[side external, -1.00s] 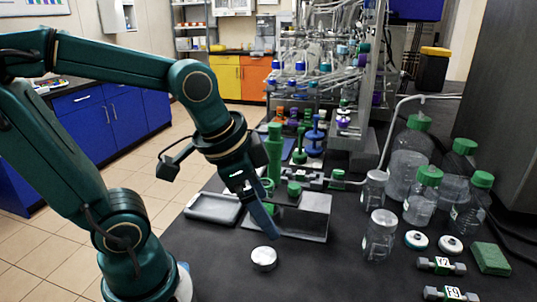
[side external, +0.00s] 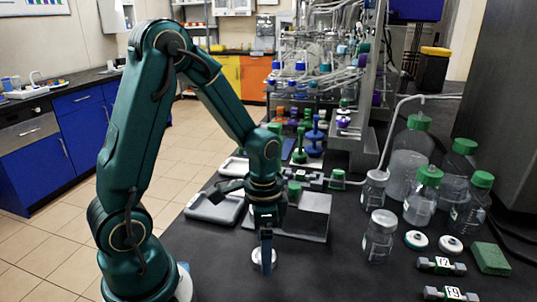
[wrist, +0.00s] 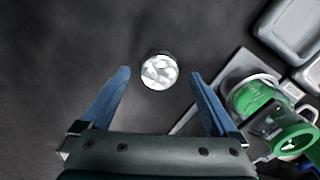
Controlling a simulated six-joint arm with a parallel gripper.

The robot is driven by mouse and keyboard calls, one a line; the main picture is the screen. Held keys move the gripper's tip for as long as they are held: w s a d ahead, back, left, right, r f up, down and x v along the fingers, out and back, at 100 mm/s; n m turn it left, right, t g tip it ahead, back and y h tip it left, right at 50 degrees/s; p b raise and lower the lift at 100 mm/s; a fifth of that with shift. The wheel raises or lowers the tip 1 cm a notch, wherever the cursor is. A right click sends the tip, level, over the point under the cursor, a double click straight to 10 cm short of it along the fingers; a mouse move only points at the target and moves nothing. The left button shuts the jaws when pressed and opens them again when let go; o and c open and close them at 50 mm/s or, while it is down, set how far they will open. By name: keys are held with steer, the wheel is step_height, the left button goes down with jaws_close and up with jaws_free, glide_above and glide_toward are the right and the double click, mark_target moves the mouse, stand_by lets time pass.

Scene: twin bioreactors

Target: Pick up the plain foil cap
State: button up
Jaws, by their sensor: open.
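The plain foil cap (wrist: 159,72) is a small round silver disc lying on the dark bench top. In the wrist view it sits between and roughly level with my two blue fingertips, with a gap on each side. My gripper (wrist: 160,74) is open and empty, not touching the cap in that view. In the side view my gripper (side external: 266,266) points straight down at the cap (side external: 256,261), and a finger hides the cap's middle. How far the fingertips are above the bench is hard to tell.
A grey block stand (side external: 315,222) and a grey tray (side external: 208,209) lie behind the cap. Green-capped bottles (side external: 428,190), a clear jar (side external: 379,240), two white-centred caps (side external: 416,240) and a green block (side external: 491,258) stand to the right. Bench around the cap is bare.

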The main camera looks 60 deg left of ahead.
steer(key=shift+f, duration=0.7)
steer(key=c, duration=1.4)
steer(key=shift+r, duration=0.1)
